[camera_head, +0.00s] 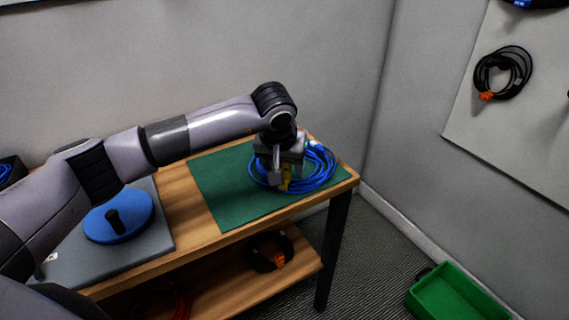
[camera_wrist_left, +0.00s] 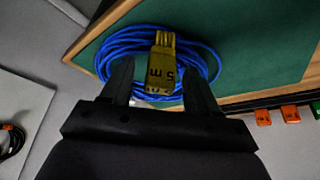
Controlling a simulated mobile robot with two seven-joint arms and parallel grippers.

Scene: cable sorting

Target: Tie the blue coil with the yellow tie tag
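The blue coil (camera_head: 318,172) lies on the green mat (camera_head: 225,190) near the right end of the workbench. It also shows in the left wrist view (camera_wrist_left: 118,48). The yellow tie tag (camera_wrist_left: 161,66), marked "5 M", lies across the near side of the coil; I cannot tell whether it wraps around the cable. A bit of its yellow shows in the head view (camera_head: 285,185). My left gripper (camera_head: 282,181) is low over the coil's left side. In the wrist view its fingers (camera_wrist_left: 157,78) are apart on either side of the tag, with gaps. My right gripper is out of view.
A blue disc with a black knob (camera_head: 118,218) sits on a grey plate left of the mat. A black coil (camera_head: 268,252) lies on the lower shelf. A green bin (camera_head: 447,296) stands on the floor. Orange and green tags (camera_wrist_left: 262,116) line the bench edge.

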